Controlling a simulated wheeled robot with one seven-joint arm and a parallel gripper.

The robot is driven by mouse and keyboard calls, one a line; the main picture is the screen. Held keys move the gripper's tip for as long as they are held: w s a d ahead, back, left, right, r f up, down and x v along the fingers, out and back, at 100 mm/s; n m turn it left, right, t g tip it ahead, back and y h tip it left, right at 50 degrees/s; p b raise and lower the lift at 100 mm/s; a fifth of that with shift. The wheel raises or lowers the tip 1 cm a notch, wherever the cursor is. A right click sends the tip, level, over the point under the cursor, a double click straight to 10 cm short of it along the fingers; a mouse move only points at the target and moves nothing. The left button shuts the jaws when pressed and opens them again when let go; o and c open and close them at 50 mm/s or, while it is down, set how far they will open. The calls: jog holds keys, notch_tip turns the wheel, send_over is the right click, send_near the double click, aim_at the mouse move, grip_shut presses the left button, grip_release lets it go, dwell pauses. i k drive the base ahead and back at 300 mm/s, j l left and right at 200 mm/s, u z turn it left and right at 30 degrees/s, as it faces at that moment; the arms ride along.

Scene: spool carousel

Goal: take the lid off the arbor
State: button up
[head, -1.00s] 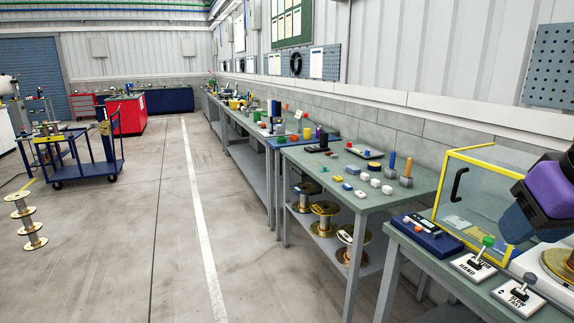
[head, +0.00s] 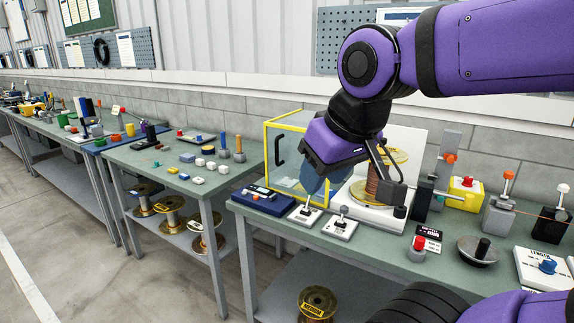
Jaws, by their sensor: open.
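A large spool (head: 372,190) with gold flanges and copper-coloured winding sits in front of a white panel on the bench. I take it to be on the arbor, whose shaft is hidden. A clear cover with a yellow frame (head: 266,152) and a black handle stands just left of it; I cannot tell whether this is the lid, and no other lid shows clearly. Contact cannot be told.
Two lever switches (head: 341,226) stand at the bench's front edge below my gripper. A blue box (head: 262,200) lies to their left. A red button (head: 418,246), a dark dish (head: 478,252) and several posts are at right. The floor at left is clear.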

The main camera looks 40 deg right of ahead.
aim_at(384, 140)
jog(key=z, duration=1.45)
